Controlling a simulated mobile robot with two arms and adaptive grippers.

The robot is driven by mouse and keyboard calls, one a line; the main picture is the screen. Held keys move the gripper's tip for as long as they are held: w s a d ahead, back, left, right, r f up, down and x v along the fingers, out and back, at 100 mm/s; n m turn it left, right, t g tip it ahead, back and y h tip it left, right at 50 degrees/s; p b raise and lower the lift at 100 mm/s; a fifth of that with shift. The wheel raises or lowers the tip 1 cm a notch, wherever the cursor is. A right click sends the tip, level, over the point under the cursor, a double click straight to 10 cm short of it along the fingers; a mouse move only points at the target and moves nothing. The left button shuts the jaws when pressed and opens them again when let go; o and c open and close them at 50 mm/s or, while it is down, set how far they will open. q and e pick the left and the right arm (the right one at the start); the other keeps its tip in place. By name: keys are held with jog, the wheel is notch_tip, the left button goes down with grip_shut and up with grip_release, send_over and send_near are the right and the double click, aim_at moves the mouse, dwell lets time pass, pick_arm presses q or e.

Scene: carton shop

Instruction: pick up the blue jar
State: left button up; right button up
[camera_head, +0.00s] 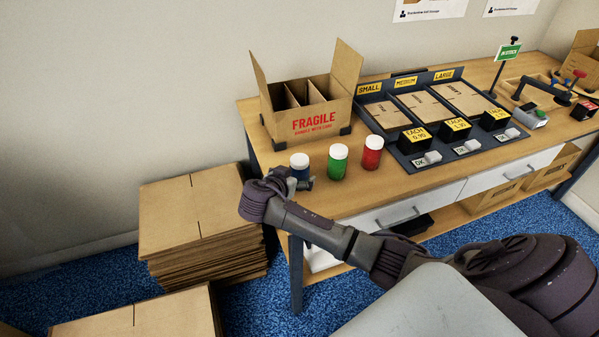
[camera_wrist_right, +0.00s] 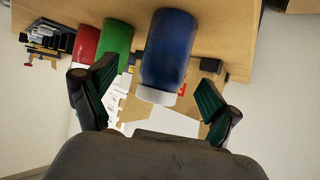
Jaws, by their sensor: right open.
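The blue jar (camera_head: 299,170) with a white lid stands on the wooden table near its left front corner; my right gripper hides its lower part. In the right wrist view the picture is upside down, and the blue jar (camera_wrist_right: 170,48) shows between the two spread fingers, lid downward in the picture. My right gripper (camera_head: 301,184) is open at the near side of the jar, and it shows in the wrist view (camera_wrist_right: 156,80). Whether a finger touches the jar I cannot tell. My left gripper is not in view.
A green jar (camera_head: 337,163) and a red jar (camera_head: 372,154) stand in a row right of the blue one. An open FRAGILE carton (camera_head: 318,121) stands behind. A size display rack (camera_head: 400,152) is to the right. Stacked flat cardboard (camera_head: 190,215) lies left of the table.

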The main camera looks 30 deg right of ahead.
jog(key=x, duration=0.4)
jog(key=shift+w+d, duration=0.25)
jog(key=shift+w, duration=0.25)
jog(key=shift+r, duration=0.1)
jog(key=c, duration=1.4)
